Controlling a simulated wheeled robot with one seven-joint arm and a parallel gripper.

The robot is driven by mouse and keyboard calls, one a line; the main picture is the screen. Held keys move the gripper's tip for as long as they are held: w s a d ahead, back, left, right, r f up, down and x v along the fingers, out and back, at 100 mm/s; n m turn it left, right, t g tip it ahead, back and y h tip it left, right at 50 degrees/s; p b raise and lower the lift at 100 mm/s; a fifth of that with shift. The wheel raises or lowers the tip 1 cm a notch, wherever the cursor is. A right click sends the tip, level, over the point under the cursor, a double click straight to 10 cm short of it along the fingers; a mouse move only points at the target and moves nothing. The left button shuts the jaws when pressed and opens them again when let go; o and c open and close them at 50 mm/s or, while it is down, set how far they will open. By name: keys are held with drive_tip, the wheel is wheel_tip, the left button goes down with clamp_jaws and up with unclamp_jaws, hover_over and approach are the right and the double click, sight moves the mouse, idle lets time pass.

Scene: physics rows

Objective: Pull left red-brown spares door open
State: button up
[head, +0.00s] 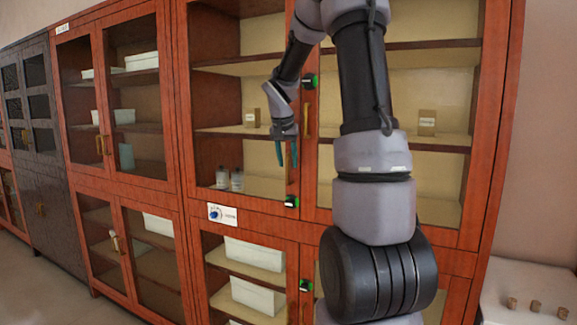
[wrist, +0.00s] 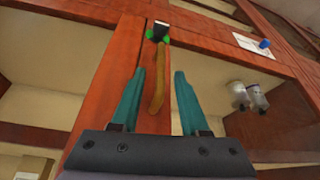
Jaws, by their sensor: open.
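The left red-brown glazed door (head: 297,188) is in the upper part of the tall cabinet in the head view. It looks closed. My gripper (head: 287,163) hangs before its right-hand edge, teal fingers pointing down in the picture. In the wrist view my gripper (wrist: 160,75) is open. A brass bar handle (wrist: 157,98) on the red-brown frame shows between the two fingers, with a gap on each side. I cannot tell whether the handle's depth lies fully between them. In the head view my gripper hides most of this handle.
Black-and-green fittings sit along the door seam, one above (head: 310,81) and one below (head: 291,201). Another brass handle (head: 307,116) is right of my gripper. Small bottles (head: 236,180) stand inside. A white label (head: 222,214) is below. Another red-brown cabinet (head: 102,185) stands left.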

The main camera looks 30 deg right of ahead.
drive_tip(key=shift+x, duration=1)
drive_tip(key=shift+c, duration=0.3)
clamp_jaws()
drive_tip(key=shift+r, duration=0.1)
idle(0.4)
